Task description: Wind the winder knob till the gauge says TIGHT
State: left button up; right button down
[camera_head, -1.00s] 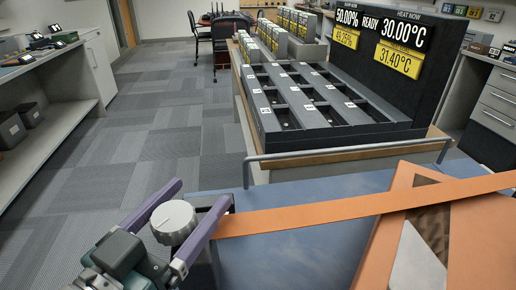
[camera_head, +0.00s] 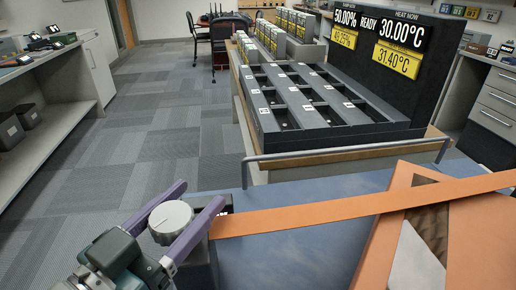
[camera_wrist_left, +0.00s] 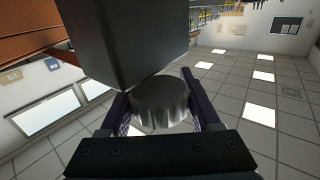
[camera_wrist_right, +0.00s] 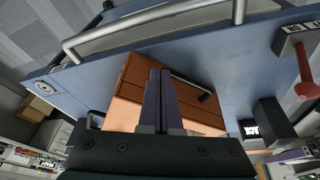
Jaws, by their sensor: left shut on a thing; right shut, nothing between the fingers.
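The winder knob (camera_head: 171,222) is a round light-grey knob on a dark block (camera_head: 204,258) at the lower left of the head view. My left gripper (camera_head: 204,191) is shut on it, one purple finger on each side. The left wrist view shows the ribbed knob (camera_wrist_left: 160,100) between the fingers beside the dark block (camera_wrist_left: 125,40). An orange strap (camera_head: 330,211) runs from the winder to the right. My right gripper (camera_wrist_right: 158,72) is shut and empty. A small dark box with white lettering (camera_wrist_right: 252,132) shows in the right wrist view; I cannot read it.
The strap crosses a brown-orange piece (camera_head: 400,215) on the blue top (camera_head: 290,250). A metal rail (camera_head: 350,151) edges a bench with a dark compartment tray (camera_head: 340,131) behind. A board (camera_head: 399,45) shows percent and temperature readings. Carpeted floor (camera_head: 150,130) is clear at left.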

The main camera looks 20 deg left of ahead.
aim_at(150, 227)
pick_arm(q)
jog(key=m+h, duration=0.1)
jog(key=h, duration=0.1)
jog(key=m+g+h+b, duration=0.1)
jog(key=m+h, duration=0.1)
jog(key=h, duration=0.1)
jog(key=shift+s+d+f+m+g+h+b, duration=0.1)
jog(key=shift+d+f+m+g+h+b, duration=0.05)
jog(key=shift+d+m+g+h+b, duration=0.2)
jog(key=m+g+h+b, duration=0.1)
jog(key=h, duration=0.1)
jog(key=m+g+h+b, duration=0.1)
jog(key=m+h, duration=0.1)
jog(key=shift+s+d, duration=0.2)
jog(key=shift+d, duration=0.15)
jog(key=shift+s+d+m+g+h+b, duration=0.2)
jog(key=shift+m+g+h+b, duration=0.6)
jog(key=shift+g+b, duration=0.25)
jog(key=shift+r, duration=0.2)
jog(key=o, duration=1.4)
jog(key=v, duration=1)
jog(key=shift+p, duration=0.3)
